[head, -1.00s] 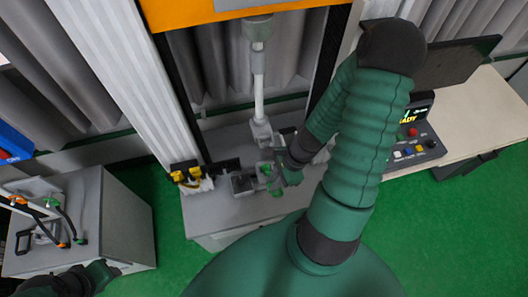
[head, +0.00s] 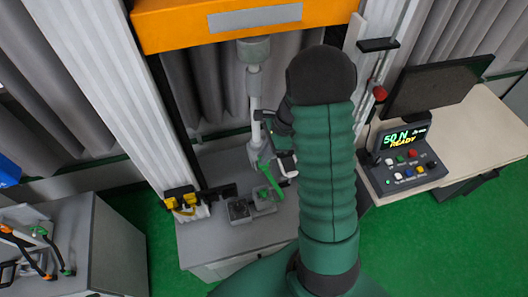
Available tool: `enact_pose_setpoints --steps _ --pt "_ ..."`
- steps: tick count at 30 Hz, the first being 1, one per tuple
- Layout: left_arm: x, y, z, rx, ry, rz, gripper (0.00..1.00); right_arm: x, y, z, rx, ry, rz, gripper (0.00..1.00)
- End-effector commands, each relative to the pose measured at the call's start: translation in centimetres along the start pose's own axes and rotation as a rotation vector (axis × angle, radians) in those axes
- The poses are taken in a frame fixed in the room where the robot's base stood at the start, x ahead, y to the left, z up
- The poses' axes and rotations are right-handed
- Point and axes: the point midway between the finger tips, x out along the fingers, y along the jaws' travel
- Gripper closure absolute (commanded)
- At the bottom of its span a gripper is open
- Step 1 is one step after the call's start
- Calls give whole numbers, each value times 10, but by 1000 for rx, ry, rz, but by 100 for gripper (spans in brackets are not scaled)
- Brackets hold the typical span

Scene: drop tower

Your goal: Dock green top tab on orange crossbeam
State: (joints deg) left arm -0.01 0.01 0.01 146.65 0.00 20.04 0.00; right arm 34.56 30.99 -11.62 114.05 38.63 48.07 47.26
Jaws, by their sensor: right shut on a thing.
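The orange crossbeam (head: 170,30) spans the top of the view, with a grey plate on its front. A grey-green collar (head: 253,50) hangs below it with a pale rod (head: 254,90). My right gripper (head: 272,124) is beside the rod, well below the crossbeam, partly hidden by my own arm. It is shut on a piece that is mostly hidden. A bright green part (head: 269,178) slants below it, above the grey base blocks; I cannot tell whether it touches them. My left gripper is out of view.
A yellow and black fixture (head: 181,199) stands left of the base blocks (head: 239,210). A control box (head: 405,165) reading "50 N READY" and a dark monitor (head: 438,86) stand on the right bench. A grey cabinet (head: 85,240) with orange- and green-ended tools is at left.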

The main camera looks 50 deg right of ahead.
Motion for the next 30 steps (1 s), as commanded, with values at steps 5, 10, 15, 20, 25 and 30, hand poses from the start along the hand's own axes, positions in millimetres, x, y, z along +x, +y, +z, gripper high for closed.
enact_pose_setpoints --steps 5,10,15,20,25,30 --pt "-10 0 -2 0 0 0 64 -2 -19 -4 -1 0 0 100" --pt "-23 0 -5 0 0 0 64 22 -22 -14 2 -1 4 100" --pt "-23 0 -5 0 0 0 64 33 -25 -20 0 -1 0 100" --pt "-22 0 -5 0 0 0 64 34 -24 -20 -1 -1 0 100" --pt "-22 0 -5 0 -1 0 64 33 -24 -20 -1 -1 -1 66" --pt "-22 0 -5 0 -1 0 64 33 -24 -20 -1 -1 -1 66"
